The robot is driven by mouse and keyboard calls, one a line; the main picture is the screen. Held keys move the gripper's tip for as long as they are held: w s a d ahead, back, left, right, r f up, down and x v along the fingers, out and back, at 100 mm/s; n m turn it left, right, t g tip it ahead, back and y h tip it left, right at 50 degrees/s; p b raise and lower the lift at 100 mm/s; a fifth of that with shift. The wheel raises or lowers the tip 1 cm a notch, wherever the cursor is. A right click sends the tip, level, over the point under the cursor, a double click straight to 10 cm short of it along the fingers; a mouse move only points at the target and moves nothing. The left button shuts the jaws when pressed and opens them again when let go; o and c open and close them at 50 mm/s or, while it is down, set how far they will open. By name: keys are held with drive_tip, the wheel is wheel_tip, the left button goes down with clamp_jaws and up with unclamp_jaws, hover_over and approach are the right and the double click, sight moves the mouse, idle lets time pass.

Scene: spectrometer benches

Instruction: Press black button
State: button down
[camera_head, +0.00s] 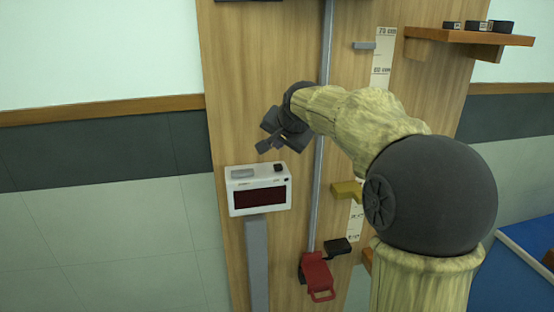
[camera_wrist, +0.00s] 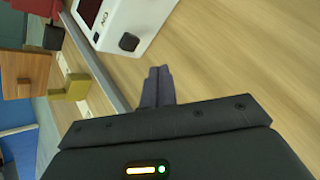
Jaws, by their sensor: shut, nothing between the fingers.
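The black button (camera_head: 278,167) sits at the right of the top face of a white box (camera_head: 235,206) with a dark red display. In the wrist view the black button (camera_wrist: 129,42) shows near the edge of the white box (camera_wrist: 143,17). A grey button (camera_head: 242,173) is on the same top face, to the left. My gripper (camera_head: 263,147) is shut and empty. It is above the box, apart from the black button. In the wrist view its fingertips (camera_wrist: 159,72) lie side by side, below and right of the button.
A wooden board (camera_head: 222,80) stands behind the box, with a vertical metal rod (camera_head: 318,180) to the right. A yellow block (camera_head: 344,189) and a red clamp-like part (camera_head: 317,272) are near the rod. A wooden shelf (camera_head: 480,38) holds small dark items at upper right.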

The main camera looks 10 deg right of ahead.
wheel_tip(320, 180, up, 3)
drive_tip(key=shift+f+p, duration=0.15)
drive_tip(key=shift+p, duration=0.7)
drive_tip(key=shift+f, duration=0.1)
drive_tip(key=s+f+n+g+h+b, duration=0.1)
drive_tip(key=s+f+n+g+b, duration=0.3)
drive_tip(key=s+f, duration=2.4)
wheel_tip(320, 180, down, 3)
drive_tip(key=n+g, duration=0.2)
drive_tip(key=n, duration=0.1)
drive_tip(key=shift+s+f+n+g, duration=0.2)
drive_tip(key=shift+s+n+g, duration=0.1)
drive_tip(key=shift+n, duration=0.1)
